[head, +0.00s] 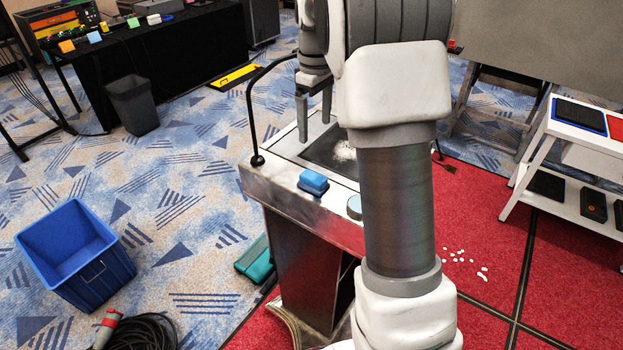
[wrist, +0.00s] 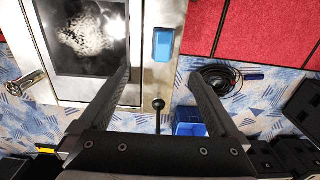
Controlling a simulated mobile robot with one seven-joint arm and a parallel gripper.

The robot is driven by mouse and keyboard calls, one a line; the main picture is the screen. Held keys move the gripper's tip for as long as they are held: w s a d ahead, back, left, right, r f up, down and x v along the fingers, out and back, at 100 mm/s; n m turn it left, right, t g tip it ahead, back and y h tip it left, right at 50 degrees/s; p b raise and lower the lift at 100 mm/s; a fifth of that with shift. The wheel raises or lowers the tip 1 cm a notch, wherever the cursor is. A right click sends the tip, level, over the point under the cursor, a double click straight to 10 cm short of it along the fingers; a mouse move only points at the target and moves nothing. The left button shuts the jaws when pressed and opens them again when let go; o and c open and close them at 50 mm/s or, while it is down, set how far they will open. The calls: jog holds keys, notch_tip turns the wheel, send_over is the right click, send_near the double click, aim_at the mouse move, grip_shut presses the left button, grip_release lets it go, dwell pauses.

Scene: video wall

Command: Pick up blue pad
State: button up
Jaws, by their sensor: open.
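The blue pad (head: 313,182) lies on the metal rim of a console (head: 290,198) in the head view, near its front left corner. It also shows in the wrist view (wrist: 163,45), at the upper middle, beyond the gap between my fingers. My gripper (head: 314,120) is above and behind the pad in the head view, fingers pointing down, empty. In the wrist view my gripper (wrist: 160,80) has its two fingers spread wide apart, and the pad is clear of both. My arm hides the right part of the console.
A black curved rod with a ball end (head: 257,160) rises at the console's left edge. A round light-blue piece (head: 354,206) sits on the rim right of the pad. A blue crate (head: 75,255) and coiled cable (head: 150,332) lie on the carpet. A white shelf (head: 570,135) stands right.

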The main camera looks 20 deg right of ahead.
send_over(313, 176)
jog(key=f, duration=1)
jog(key=shift+w+d+f+p, duration=0.1)
jog(key=shift+d+f+p, duration=0.1)
jog(key=shift+f+p, duration=0.15)
jog(key=shift+a+f+p, duration=0.15)
jog(key=shift+f+p, duration=0.4)
jog(key=shift+f, duration=2.05)
jog(key=c, duration=1.4)
jog(key=shift+c, duration=0.2)
jog(key=shift+r, duration=0.55)
jog(key=r, duration=0.1)
jog(key=r+b, duration=0.1)
jog(key=r, duration=0.1)
jog(key=shift+w+d+r, duration=0.2)
jog(key=shift+d+r, duration=0.1)
jog(key=shift+d, duration=0.1)
jog(key=w+d+r, duration=0.6)
jog(key=d, duration=0.2)
jog(key=shift+w+r, duration=0.15)
jog(key=shift+w, duration=0.25)
